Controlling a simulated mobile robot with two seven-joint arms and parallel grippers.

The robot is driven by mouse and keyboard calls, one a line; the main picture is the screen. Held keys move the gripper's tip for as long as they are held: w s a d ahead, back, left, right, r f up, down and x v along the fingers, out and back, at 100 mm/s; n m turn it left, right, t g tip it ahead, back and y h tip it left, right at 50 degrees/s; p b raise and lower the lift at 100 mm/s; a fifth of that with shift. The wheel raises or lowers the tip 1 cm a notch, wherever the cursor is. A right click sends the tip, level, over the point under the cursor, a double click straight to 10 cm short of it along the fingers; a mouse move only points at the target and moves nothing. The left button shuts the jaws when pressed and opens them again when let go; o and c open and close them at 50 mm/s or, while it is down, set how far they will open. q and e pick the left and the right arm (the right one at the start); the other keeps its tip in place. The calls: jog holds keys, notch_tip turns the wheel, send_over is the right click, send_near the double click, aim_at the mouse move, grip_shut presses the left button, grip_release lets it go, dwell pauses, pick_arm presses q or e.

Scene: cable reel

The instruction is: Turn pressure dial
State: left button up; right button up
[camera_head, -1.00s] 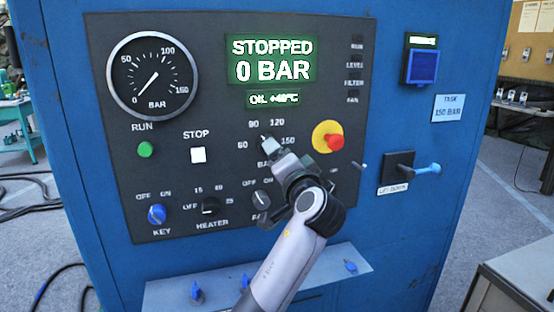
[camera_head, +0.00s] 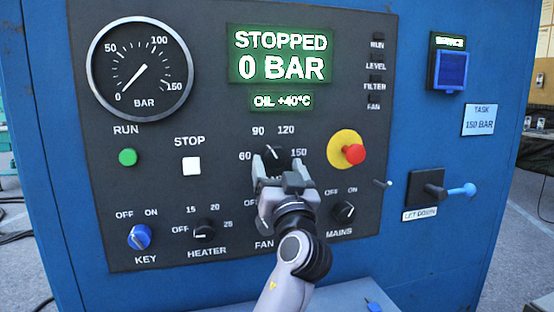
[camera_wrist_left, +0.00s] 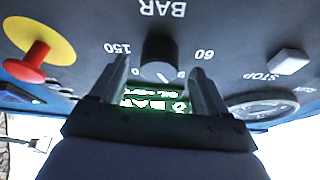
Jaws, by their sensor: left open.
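The pressure dial is a dark round knob (camera_head: 273,152) on the black panel, with 60, 90, 120 and 150 printed around it. Its white pointer line is turned toward 90. My left gripper (camera_head: 277,166) is open just below and in front of the knob, partly hiding it. In the left wrist view, which is upside down, the knob (camera_wrist_left: 159,55) shows between the two open fingers (camera_wrist_left: 158,68), with a gap on each side. I cannot tell whether the fingertips reach around it. My right gripper is not in view.
The display (camera_head: 281,55) reads STOPPED, 0 BAR. The gauge (camera_head: 141,72) needle sits near 0. A red emergency button (camera_head: 355,154) sits close right of the dial. The MAINS knob (camera_head: 344,212) is below right. A card (camera_head: 480,120) reads TASK 150 BAR.

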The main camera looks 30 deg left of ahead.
pick_arm(q)
jog(key=shift+x, duration=1)
jog(key=c, duration=1)
jog(key=shift+c, duration=0.2)
